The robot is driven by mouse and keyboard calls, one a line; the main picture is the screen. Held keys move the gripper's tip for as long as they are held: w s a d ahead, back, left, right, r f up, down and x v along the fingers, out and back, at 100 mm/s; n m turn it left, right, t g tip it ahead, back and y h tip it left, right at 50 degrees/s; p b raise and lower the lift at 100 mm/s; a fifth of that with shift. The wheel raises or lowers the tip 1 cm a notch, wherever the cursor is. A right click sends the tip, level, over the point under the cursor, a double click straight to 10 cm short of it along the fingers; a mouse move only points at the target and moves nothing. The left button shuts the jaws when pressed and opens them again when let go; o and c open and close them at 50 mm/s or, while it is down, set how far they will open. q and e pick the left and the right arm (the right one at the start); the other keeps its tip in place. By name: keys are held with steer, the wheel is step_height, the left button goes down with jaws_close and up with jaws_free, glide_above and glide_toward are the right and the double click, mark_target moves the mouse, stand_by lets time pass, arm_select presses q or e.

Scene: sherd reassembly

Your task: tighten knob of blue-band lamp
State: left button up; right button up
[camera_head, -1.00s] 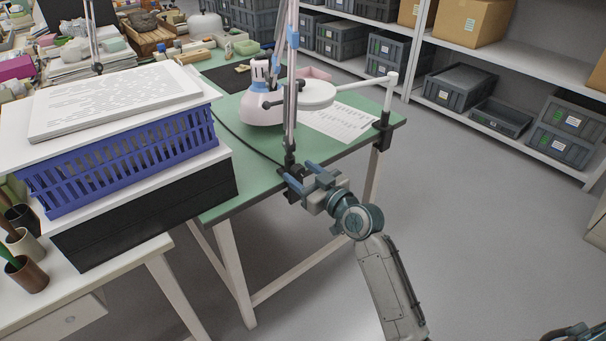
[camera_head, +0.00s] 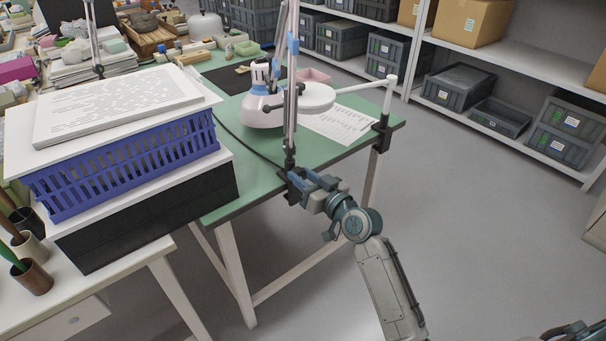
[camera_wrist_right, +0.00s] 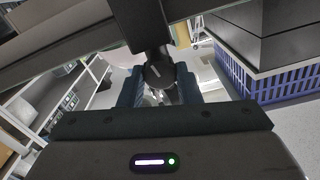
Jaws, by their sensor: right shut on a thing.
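The blue-band lamp's pole (camera_head: 291,100) carries blue bands and rises out of the top of the head view. Its dark clamp (camera_head: 290,172) sits at the green table's near edge. My right gripper (camera_head: 306,181) is at the clamp, reaching from the right. In the right wrist view, a dark knob (camera_wrist_right: 160,74) with a pale mark lies between my right gripper's two fingers (camera_wrist_right: 160,92), and the gripper is shut on it. The fingers hide part of the knob's surroundings. A pinkish-white lamp head (camera_head: 263,110) hangs over the table. My left gripper is not in view.
A second lamp's white arm (camera_head: 388,98) is clamped at the table's right corner, with a round white head (camera_head: 317,97). A blue crate (camera_head: 130,160) under papers (camera_head: 115,102) stands left of the clamp. Floor right of the table (camera_head: 480,240) is clear.

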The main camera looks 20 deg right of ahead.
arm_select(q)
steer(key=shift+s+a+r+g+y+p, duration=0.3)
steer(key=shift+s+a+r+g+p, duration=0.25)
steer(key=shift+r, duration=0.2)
arm_select(e)
steer(key=shift+m, duration=1.4)
steer(key=o, duration=1)
steer(key=shift+c, duration=0.2)
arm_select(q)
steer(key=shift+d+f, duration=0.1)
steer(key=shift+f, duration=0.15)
arm_select(e)
steer(key=v, duration=1.1)
steer(key=shift+w+a+f, duration=0.1)
steer(key=shift+f, duration=0.1)
